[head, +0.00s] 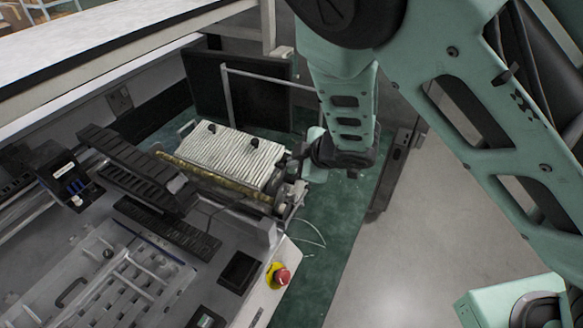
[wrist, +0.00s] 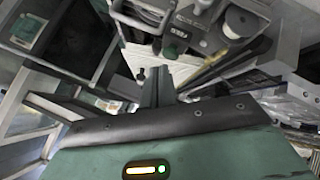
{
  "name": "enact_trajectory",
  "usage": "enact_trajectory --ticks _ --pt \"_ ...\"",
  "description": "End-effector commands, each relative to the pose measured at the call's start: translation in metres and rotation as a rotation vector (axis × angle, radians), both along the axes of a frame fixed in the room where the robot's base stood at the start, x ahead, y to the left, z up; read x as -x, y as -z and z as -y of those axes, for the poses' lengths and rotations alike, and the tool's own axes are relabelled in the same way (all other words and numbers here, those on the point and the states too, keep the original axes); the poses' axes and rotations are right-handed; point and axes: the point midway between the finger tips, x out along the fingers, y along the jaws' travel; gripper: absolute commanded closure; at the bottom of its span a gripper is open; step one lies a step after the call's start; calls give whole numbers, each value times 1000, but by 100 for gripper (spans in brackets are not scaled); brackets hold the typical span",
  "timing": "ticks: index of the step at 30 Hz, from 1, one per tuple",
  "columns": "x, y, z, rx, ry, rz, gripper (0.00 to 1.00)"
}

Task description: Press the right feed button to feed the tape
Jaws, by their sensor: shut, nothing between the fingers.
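My gripper (wrist: 153,78) is shut and empty. In the wrist view its fingers point at a machine with a dark panel (wrist: 180,30), round knobs and a pale spool (wrist: 240,21). In the head view the gripper is at the end of my arm, close to the right end of a machine with a ribbed white top (head: 236,153). The arm partly hides that end. I cannot pick out the right feed button or any tape for sure in either view. I cannot tell whether the fingers touch the machine.
A grey workbench (head: 238,225) with a black linear rail (head: 139,168) fills the left. A red emergency stop (head: 282,277) on a yellow base sits at its front corner. A dark panel (head: 240,92) stands behind the ribbed machine. Grey floor (head: 400,255) lies open at the right.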

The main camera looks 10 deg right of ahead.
Motion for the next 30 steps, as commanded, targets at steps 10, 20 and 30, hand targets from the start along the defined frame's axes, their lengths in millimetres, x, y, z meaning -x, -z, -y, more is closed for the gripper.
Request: enact_trajectory --ticks 10,20,30 --pt "0 -5 0 0 0 0 100" --pt "0 -37 0 -1 1 0 100" --pt "0 -61 0 1 -1 0 100"
